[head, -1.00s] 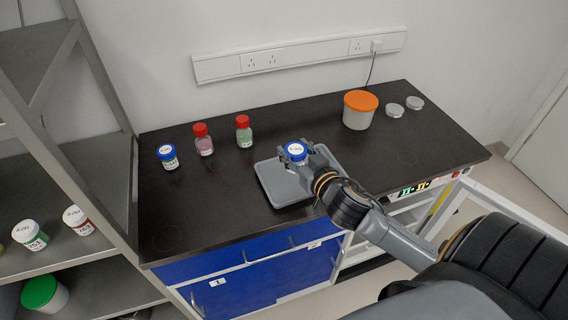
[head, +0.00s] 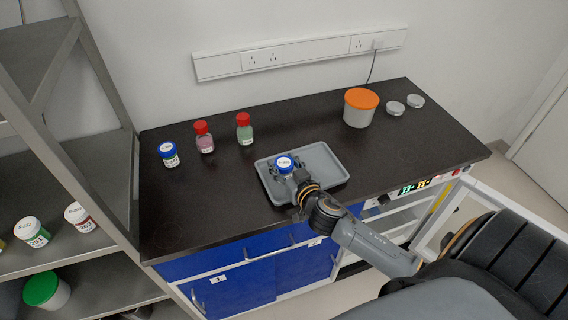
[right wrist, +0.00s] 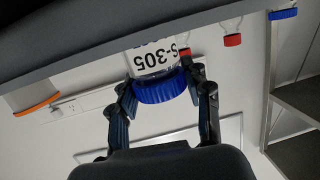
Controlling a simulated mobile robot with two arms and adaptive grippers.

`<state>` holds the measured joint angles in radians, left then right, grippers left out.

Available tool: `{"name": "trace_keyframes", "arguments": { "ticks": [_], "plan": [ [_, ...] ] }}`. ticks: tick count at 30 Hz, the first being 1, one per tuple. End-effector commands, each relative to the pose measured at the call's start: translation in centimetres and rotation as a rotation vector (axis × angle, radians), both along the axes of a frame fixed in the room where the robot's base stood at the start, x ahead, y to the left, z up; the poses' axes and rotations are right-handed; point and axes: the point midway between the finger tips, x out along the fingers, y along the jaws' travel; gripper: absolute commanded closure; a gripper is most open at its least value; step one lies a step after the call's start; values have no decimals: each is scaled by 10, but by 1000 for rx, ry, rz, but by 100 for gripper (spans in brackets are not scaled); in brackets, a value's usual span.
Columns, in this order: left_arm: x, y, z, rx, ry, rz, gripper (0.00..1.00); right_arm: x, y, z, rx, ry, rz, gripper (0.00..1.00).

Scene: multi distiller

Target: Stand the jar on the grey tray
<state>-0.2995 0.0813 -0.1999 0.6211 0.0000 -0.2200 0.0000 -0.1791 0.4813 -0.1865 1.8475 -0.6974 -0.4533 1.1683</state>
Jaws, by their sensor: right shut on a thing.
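The jar (head: 285,166) has a blue lid and a white label; in the right wrist view the jar (right wrist: 153,60) shows the label "305". My right gripper (head: 288,171) is shut around it just below the lid. The jar looks upright, over the left part of the grey tray (head: 322,163). Its base is hidden behind the tray's edge in the right wrist view, so I cannot tell whether it touches the tray floor. The right part of the tray is empty. My left gripper is not in view.
On the dark counter (head: 400,150), left of the tray, stand another blue-lidded jar (head: 168,155) and two red-capped bottles (head: 204,138) (head: 244,130). An orange-lidded tub (head: 361,108) and two silver lids (head: 395,108) (head: 416,101) are at the back right. A shelf rack (head: 100,170) is at the left.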

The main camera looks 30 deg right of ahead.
Motion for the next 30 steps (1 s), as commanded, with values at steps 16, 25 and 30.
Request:
{"name": "trace_keyframes", "arguments": {
  "ticks": [16, 25, 30],
  "plan": [
    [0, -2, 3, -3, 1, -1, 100, 0, 0, 3, -1, 0, 0, 29],
    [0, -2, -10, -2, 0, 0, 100, -52, 7, 7, 3, 4, -1, 29],
    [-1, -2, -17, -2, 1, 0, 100, -85, 11, 15, 3, 3, -1, 29]
  ]
}}
